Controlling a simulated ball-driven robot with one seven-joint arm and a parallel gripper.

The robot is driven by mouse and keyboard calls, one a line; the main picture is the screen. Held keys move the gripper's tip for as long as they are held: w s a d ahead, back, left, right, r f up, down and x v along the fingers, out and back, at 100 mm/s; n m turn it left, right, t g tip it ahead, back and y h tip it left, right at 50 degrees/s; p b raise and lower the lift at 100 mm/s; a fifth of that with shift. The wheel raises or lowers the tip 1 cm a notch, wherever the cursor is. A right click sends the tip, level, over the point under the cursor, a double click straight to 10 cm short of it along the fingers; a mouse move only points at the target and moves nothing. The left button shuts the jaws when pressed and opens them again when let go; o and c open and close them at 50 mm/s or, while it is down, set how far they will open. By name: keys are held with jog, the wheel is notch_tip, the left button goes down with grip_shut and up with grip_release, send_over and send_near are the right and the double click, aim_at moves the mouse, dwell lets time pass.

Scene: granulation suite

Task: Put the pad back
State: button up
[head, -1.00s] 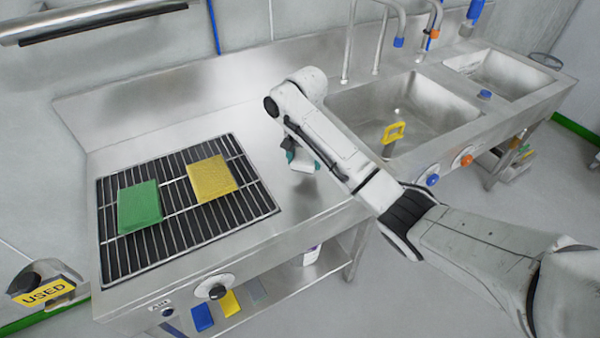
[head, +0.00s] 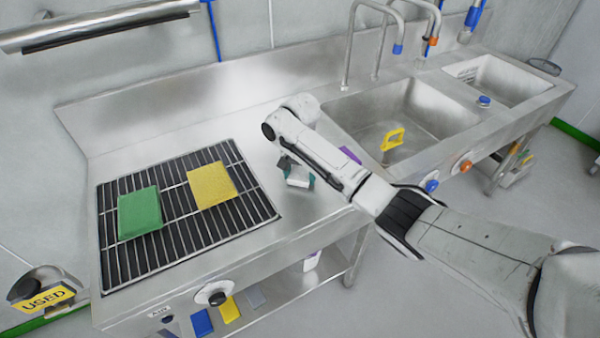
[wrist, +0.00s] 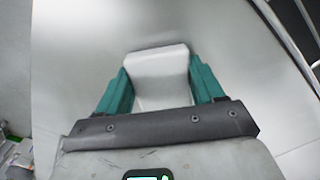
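My gripper (head: 298,178) hangs over the bare steel drainboard, between the grate and the large sink. In the wrist view its two teal fingers (wrist: 161,88) press on the sides of a pale grey-white block (wrist: 160,75), which looks like a pad. A green pad (head: 139,212) and a yellow pad (head: 211,185) lie apart on the black slatted grate (head: 262,208). Something purple (head: 350,154) shows just behind my arm at the sink's near-left edge; most of it is hidden.
A yellow-handled item (head: 392,139) is in the large sink (head: 420,110). A yellow "USED" sign (head: 44,299) is at the left. Taps stand behind the sinks.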

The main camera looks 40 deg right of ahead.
aim_at(300, 175)
jog(key=o, duration=0.5)
jog(key=shift+c, duration=0.2)
notch_tip(300, 175, up, 12)
jog(key=p, duration=0.1)
jog(key=shift+r, duration=0.15)
jog(key=shift+a, duration=0.1)
